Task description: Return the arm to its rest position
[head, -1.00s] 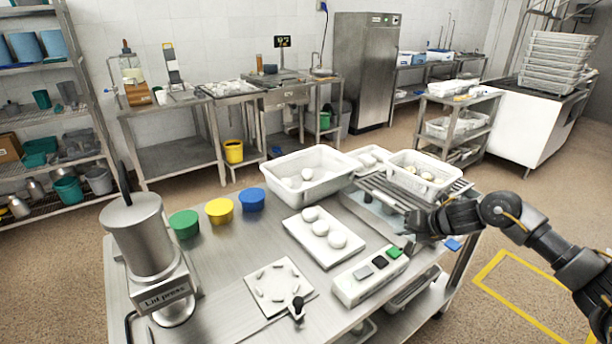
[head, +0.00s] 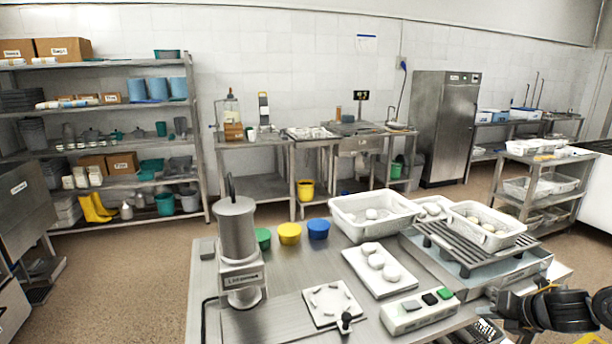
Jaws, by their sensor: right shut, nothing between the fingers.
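My right arm comes in at the lower right corner of the head view. Its dark gripper (head: 500,304) is low beside the right end of the steel table (head: 278,312), near the white button box (head: 418,312). The gripper is shut and holds nothing. Its fingertips are small and partly hard to make out. My left arm and gripper are not in view.
On the table are a lid press (head: 238,245), a white tray (head: 362,275) with white balls, a plate (head: 333,304), coloured lids (head: 290,234) and perforated baskets (head: 375,222). A grey rack (head: 480,245) stands close to my gripper. Floor (head: 150,285) is open at left.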

